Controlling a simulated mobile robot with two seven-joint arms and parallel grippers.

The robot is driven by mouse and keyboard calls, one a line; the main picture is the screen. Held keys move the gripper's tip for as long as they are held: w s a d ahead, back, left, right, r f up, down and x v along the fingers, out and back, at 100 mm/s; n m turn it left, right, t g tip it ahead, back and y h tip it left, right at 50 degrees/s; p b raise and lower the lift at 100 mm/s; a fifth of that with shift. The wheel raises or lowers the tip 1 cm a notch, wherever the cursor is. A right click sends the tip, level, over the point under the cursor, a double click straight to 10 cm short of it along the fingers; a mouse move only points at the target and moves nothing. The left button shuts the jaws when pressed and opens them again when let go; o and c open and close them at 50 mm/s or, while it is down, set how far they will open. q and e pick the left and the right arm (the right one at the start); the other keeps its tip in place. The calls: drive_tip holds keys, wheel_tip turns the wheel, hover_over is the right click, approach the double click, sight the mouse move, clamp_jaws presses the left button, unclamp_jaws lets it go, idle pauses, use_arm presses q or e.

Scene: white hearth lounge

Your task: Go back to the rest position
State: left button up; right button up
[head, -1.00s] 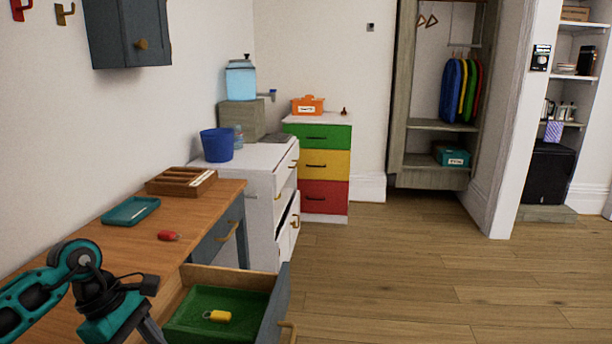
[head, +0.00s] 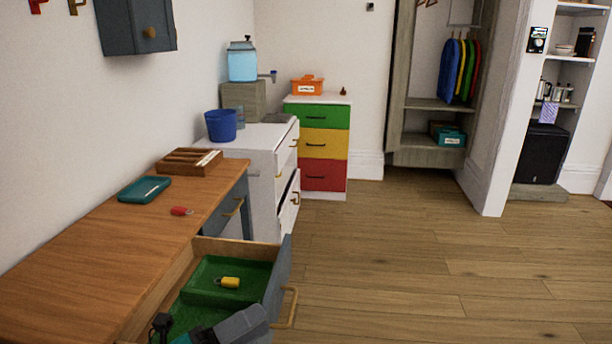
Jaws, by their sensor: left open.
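My left gripper (head: 242,324) shows only in part at the bottom edge of the head view, over the near part of the open drawer (head: 278,278). It is open, and I see nothing held in it. A yellow-tagged item (head: 228,282) lies in the green tray (head: 205,294) inside the drawer, beyond the gripper and apart from it. A red-tagged item (head: 181,211) lies on the wooden desk (head: 110,255). My right gripper is not in view.
A teal tray (head: 144,189) and a wooden organizer (head: 188,162) sit on the desk. A white cabinet (head: 262,150) with a blue bucket (head: 221,125) stands behind it, beside a coloured drawer unit (head: 318,145). The wooden floor (head: 430,260) at the right is clear.

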use_arm(q)
drive_tip(key=s+a+f+n+y+p, duration=0.1)
drive_tip(key=s+a+f+n+y, duration=0.2)
drive_tip(key=n, duration=0.7)
drive_tip(key=s+a+f+n+y+p, duration=0.1)
drive_tip(key=s+a+f+n+y, duration=0.2)
drive_tip(key=n, duration=0.7)
drive_tip(key=s+a+f+n+y+p, duration=0.1)
drive_tip(key=s+a+f+n+y, duration=0.2)
drive_tip(key=s+f+n+y, duration=0.3)
wheel_tip(320, 180, down, 5)
drive_tip(key=n+y, duration=0.3)
drive_tip(key=n, duration=0.1)
drive_tip(key=shift+s, duration=0.15)
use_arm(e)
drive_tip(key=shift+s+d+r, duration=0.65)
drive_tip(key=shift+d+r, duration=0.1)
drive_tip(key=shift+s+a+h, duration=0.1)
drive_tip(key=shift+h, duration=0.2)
